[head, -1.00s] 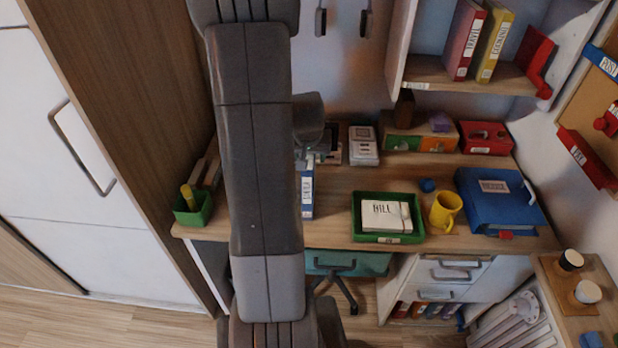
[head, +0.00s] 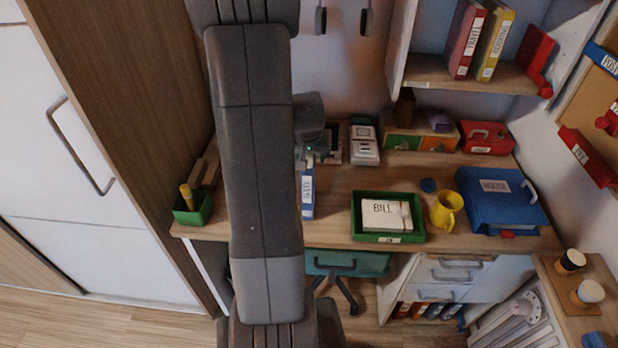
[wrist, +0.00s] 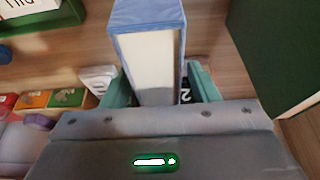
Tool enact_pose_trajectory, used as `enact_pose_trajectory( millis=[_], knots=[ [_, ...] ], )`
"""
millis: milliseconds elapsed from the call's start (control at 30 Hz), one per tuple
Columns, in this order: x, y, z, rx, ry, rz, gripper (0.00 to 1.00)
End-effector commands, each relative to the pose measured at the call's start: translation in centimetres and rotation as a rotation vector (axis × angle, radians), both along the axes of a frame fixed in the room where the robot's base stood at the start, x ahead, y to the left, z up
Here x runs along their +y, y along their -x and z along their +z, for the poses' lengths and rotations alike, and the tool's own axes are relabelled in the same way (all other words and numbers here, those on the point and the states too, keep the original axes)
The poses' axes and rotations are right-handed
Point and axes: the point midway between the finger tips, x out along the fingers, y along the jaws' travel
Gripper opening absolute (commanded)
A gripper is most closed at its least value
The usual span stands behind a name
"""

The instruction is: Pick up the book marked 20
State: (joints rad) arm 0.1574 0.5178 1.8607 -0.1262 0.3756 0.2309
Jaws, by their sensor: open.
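A blue book (head: 307,205) with a white spine label stands upright on the desk beside my arm; its label is too small to read. In the wrist view a blue book (wrist: 150,55) with pale page edges reaches in between the teal fingers of my gripper (wrist: 160,88). The fingers are open, one on each side of it, with a visible gap at the right finger. A dark patch with a white "2" (wrist: 186,96) shows in that gap; I cannot tell what it belongs to. My arm hides part of the desk in the head view.
A green tray (head: 390,239) with a BILL box, a yellow mug (head: 446,210) and a blue binder (head: 500,200) are to the right. A green pen cup (head: 192,208) is at left. In the wrist view a dark green object (wrist: 275,50) stands at right.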

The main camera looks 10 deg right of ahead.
Motion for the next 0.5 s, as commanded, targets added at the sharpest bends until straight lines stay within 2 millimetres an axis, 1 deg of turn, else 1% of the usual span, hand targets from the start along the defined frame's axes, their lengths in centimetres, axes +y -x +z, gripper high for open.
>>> enact_pose_trajectory(
  millis=[33, 167, 200, 267, 300, 333, 500],
  knots=[
    [0.0, -0.01, 0.01, 0.0, 0.0, 0.0, 0.55],
    [0.0, 0.0, 0.01, 0.0, 0.0, 0.0, 0.29],
    [0.0, 0.0, 0.0, 0.0, 0.0, 0.0, 0.21],
    [0.0, 0.0, 0.0, 0.0, 0.0, 0.0, 0.09],
    [0.0, 0.0, 0.0, 0.0, 0.0, 0.0, 0.02],
    [0.0, 0.0, 0.0, 0.0, 0.0, 0.0, 0.0],
    [0.0, -0.05, 0.07, -0.002, 0.001, 0.0, 0.0]
  ],
)
